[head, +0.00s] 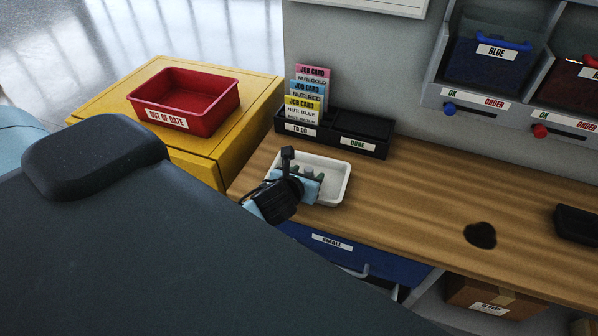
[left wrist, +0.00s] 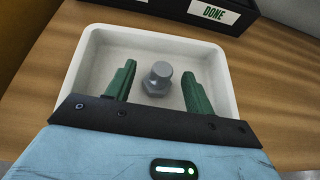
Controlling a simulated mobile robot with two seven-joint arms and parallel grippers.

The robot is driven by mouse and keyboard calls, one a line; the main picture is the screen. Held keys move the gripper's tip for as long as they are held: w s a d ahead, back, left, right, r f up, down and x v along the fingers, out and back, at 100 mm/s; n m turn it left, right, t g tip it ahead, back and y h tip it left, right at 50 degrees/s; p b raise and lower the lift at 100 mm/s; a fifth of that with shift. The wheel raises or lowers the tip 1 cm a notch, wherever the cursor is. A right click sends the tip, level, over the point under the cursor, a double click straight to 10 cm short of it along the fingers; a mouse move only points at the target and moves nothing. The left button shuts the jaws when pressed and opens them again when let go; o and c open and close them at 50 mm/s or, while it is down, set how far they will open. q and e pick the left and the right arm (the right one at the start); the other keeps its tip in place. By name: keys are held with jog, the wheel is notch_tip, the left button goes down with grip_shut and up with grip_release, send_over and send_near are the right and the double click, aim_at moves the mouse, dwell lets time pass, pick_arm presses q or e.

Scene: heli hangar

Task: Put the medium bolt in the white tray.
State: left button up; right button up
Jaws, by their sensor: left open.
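The white tray (head: 343,184) stands on the wooden bench, and its rim also shows in the left wrist view (left wrist: 225,75). In the left wrist view a grey bolt (left wrist: 157,79) is inside the tray, seemingly upright on its floor; its size class cannot be read. My left gripper (head: 310,172) is over the tray. Its green fingers (left wrist: 158,85) are open, one on each side of the bolt, with gaps between. In the head view the bolt is hidden by my gripper. My right gripper is not in view.
A black card holder (head: 375,150) marked TO DO and DONE stands behind the tray. A red OUT OF DATE bin (head: 215,112) sits on a yellow cabinet (head: 105,92) at left. A blue SMALL drawer (head: 385,265) is below. The bench right of the tray is mostly clear.

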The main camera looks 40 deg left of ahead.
pick_arm(q)
jog(key=v, duration=1.1)
jog(key=shift+s+r, duration=0.15)
jog(key=shift+s, duration=0.25)
jog(key=d+f+n, duration=0.1)
jog(key=f+n, duration=0.1)
jog(key=s+f+n+h, duration=0.1)
jog(key=f+n, duration=0.1)
jog(key=f, duration=0.1)
jog(key=s+d+f+n+g+h, duration=0.1)
jog(key=f+n, duration=0.1)
jog(key=n, duration=0.1)
jog(key=shift+s+d+f, duration=0.15)
jog(key=shift+d+f, duration=0.05)
jog(key=shift+d, duration=0.1)
jog(key=s+d+f+n+h, duration=0.1)
jog(key=s+f+n, duration=0.5)
jog(key=n, duration=0.6)
jog(key=s+d+f+n+g+h, duration=0.1)
jog(key=s+d+f+n, duration=0.2)
jog(key=s+f+n, duration=0.4)
notch_tip(320, 180, down, 3)
jog(key=n, duration=0.5)
jog(key=shift+s+d+r+n, duration=0.2)
jog(key=shift+s+d+n, duration=0.15)
jog(key=shift+d+n, duration=0.05)
